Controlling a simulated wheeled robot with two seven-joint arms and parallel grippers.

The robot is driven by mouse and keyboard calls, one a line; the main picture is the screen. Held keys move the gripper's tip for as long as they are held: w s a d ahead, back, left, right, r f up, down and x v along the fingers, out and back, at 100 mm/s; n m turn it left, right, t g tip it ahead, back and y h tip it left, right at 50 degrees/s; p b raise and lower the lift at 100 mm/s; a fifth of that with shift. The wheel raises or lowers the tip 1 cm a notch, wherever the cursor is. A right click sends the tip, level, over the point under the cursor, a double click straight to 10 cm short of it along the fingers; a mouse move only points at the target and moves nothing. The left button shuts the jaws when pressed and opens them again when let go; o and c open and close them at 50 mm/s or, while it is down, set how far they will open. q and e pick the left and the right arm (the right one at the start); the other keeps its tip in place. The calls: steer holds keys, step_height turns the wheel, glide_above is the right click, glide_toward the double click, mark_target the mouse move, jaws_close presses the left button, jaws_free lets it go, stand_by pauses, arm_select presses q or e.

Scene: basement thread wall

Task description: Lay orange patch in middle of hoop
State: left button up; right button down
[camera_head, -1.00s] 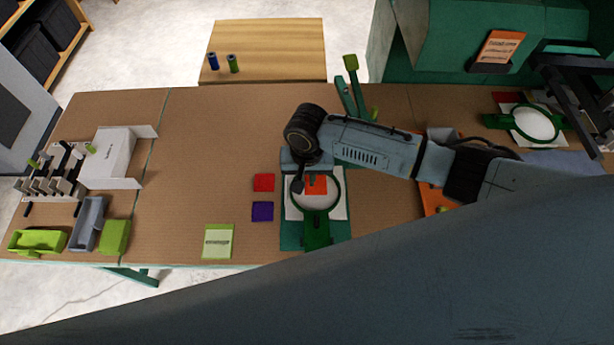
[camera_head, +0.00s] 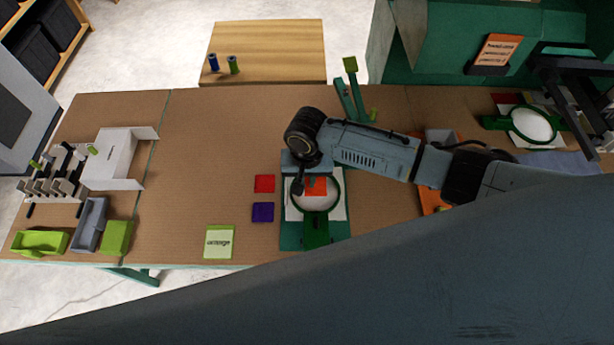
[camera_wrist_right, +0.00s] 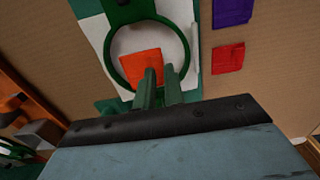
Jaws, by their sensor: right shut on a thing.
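The orange patch (camera_head: 316,186) is inside the green hoop (camera_head: 316,214), toward its upper part in the head view. The hoop frames white cloth on a green board (camera_head: 289,236). In the right wrist view the orange patch (camera_wrist_right: 141,69) lies within the hoop ring (camera_wrist_right: 112,62), near the fingertips. My right gripper (camera_wrist_right: 159,84) has its two green fingers close together, shut on the patch's edge. I cannot tell whether the patch touches the cloth. In the head view my right gripper (camera_head: 299,186) is partly hidden by its wrist. My left gripper is not in view.
A red patch (camera_head: 264,183) and a purple patch (camera_head: 262,212) lie just left of the board. A green card (camera_head: 219,242) marked "orange" lies nearer the front edge. A second hoop (camera_head: 533,125) sits at the far right.

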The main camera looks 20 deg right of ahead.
steer(key=shift+f, duration=0.15)
steer(key=shift+f+b, duration=0.65)
steer(key=shift+f, duration=0.95)
steer(key=c, duration=1.4)
jaws_free()
